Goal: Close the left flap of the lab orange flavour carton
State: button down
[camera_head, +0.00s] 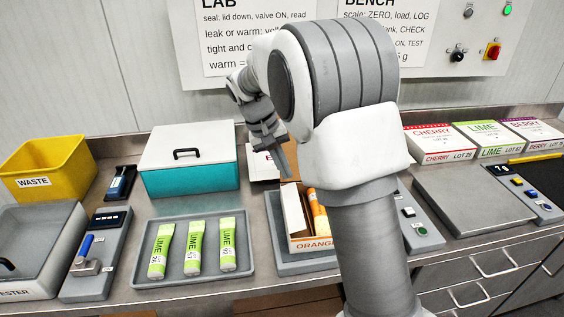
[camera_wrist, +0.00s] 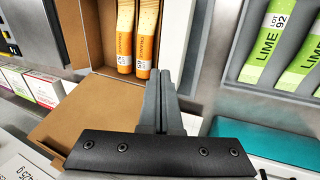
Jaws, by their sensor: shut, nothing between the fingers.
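The orange carton (camera_head: 310,243) stands open on a grey tray, partly hidden behind my arm in the head view. Orange tubes (camera_wrist: 125,38) lie inside it; one shows in the head view (camera_head: 319,214). A narrow upright panel (camera_head: 293,210) stands at its left side, seemingly the left flap; in the wrist view this side (camera_wrist: 173,38) is on the right. A wide brown flap (camera_wrist: 85,118) lies folded outward at the back. My gripper (camera_head: 284,172) is shut and empty, pointing down by the carton's back left corner; its fingertips (camera_wrist: 165,78) appear close to the left panel. Contact cannot be told.
A tray (camera_head: 245,268) with lime tubes lies left of the carton. A teal box (camera_head: 190,180) with a white lid stands behind that tray. A button panel (camera_head: 412,222) is right of the carton, with a grey plate (camera_head: 475,204) beyond. Several closed cartons stand at the back right.

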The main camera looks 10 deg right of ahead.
aim_at(296, 203)
jog(key=x, duration=0.9)
jog(key=shift+d+f+y, duration=0.2)
jog(key=shift+d+y, duration=0.05)
jog(key=shift+y, duration=0.4)
jog(key=shift+d+f+y, duration=0.2)
jog(key=shift+d+y, duration=0.05)
jog(key=shift+y, duration=0.4)
jog(key=shift+d+f, duration=0.2)
jog(key=shift+f, duration=0.1)
jog(key=shift+r, duration=0.15)
